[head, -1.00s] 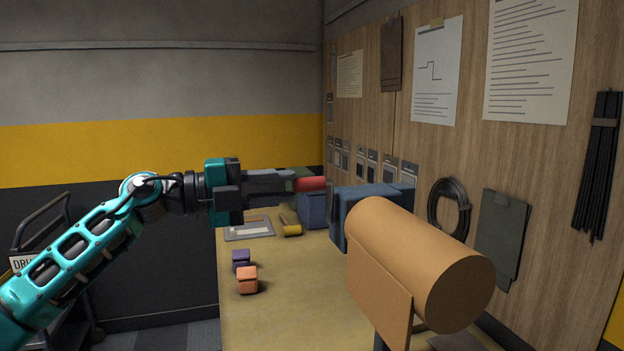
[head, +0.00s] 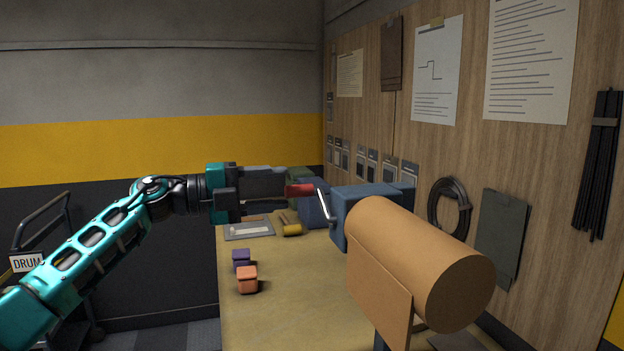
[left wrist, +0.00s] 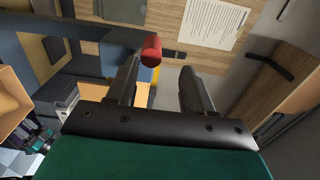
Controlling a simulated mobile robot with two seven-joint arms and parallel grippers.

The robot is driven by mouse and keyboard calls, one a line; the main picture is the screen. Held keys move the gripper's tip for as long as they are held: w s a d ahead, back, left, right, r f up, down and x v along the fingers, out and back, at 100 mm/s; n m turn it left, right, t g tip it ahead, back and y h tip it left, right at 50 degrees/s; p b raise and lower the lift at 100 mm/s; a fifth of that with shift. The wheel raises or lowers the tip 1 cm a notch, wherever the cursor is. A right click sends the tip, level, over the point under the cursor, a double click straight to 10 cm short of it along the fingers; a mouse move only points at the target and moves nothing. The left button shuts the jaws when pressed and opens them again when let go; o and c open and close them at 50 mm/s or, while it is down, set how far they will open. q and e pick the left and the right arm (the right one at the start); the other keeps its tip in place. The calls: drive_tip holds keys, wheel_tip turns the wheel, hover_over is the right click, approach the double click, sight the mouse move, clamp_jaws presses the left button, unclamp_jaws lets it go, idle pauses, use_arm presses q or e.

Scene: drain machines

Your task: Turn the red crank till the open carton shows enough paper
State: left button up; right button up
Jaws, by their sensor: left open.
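A large tan paper roll (head: 425,255) with a hanging sheet (head: 378,297) stands in front of the housing. I cannot make out the open carton. My right gripper is out of view.
An orange block (head: 247,281) and a purple block (head: 241,260) lie on the table (head: 290,310). A grey tray (head: 249,231) and a yellow roller (head: 290,226) lie behind them. The wooden board (head: 400,120) bounds the right side. The table's front middle is clear.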

use_arm(q)
drive_tip(key=v, duration=0.7)
idle(0.5)
